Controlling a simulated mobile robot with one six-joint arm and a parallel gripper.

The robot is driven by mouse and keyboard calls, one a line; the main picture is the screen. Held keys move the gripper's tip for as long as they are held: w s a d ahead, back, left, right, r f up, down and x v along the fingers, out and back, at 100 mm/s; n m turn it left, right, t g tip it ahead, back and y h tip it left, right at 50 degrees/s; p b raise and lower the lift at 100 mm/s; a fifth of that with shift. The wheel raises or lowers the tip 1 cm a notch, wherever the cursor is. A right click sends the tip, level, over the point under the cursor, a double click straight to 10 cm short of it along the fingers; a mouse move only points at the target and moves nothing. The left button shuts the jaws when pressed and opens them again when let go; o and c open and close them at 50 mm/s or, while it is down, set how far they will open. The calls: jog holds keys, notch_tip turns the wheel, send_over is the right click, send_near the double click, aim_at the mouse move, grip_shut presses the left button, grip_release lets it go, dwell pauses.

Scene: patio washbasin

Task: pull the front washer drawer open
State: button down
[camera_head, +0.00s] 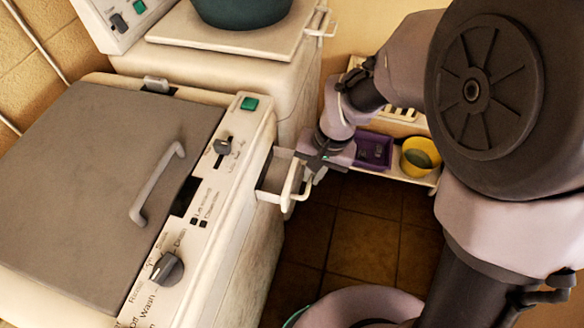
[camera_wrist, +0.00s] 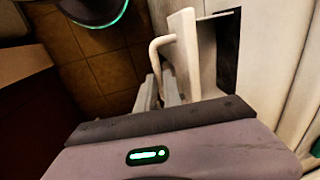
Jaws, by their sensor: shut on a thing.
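The front washer (camera_head: 258,185) is a cream machine with a grey lid, on the left of the head view. Its small drawer (camera_head: 272,187) stands partly out of the front face, with the open inside showing from above. The drawer's pale bar handle (camera_head: 292,186) is on its front. In the wrist view the drawer front (camera_wrist: 184,45) stands out from the washer, beside a dark opening, and the handle (camera_wrist: 154,50) bends out to the left. My gripper (camera_head: 304,168) is shut on the handle; its fingers show in the wrist view (camera_wrist: 158,92), partly hidden by the gripper body.
A second washer (camera_head: 215,55) stands behind, with a dark green basin (camera_head: 240,10) on top. A low shelf holds a purple crate (camera_head: 374,150) and a yellow pot (camera_head: 420,156). The tiled floor (camera_head: 360,235) before the drawer is clear.

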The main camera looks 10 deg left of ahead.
jog(key=d, duration=0.2)
jog(key=shift+d+r, duration=0.1)
jog(key=shift+d, duration=0.3)
jog(key=c, duration=1.5)
grip_release()
jog(key=d+r+p, duration=0.1)
jog(key=r+p, duration=0.1)
jog(key=r, duration=0.3)
jog(key=d+r+p, duration=0.1)
jog(key=r+p, duration=0.2)
jog(key=r, duration=0.3)
jog(key=d+r+p, duration=0.1)
jog(key=r+p, duration=0.1)
jog(key=r, duration=0.4)
jog(key=shift+s+d+p, duration=0.1)
jog(key=shift+s+p, duration=0.05)
jog(key=shift+p, duration=0.15)
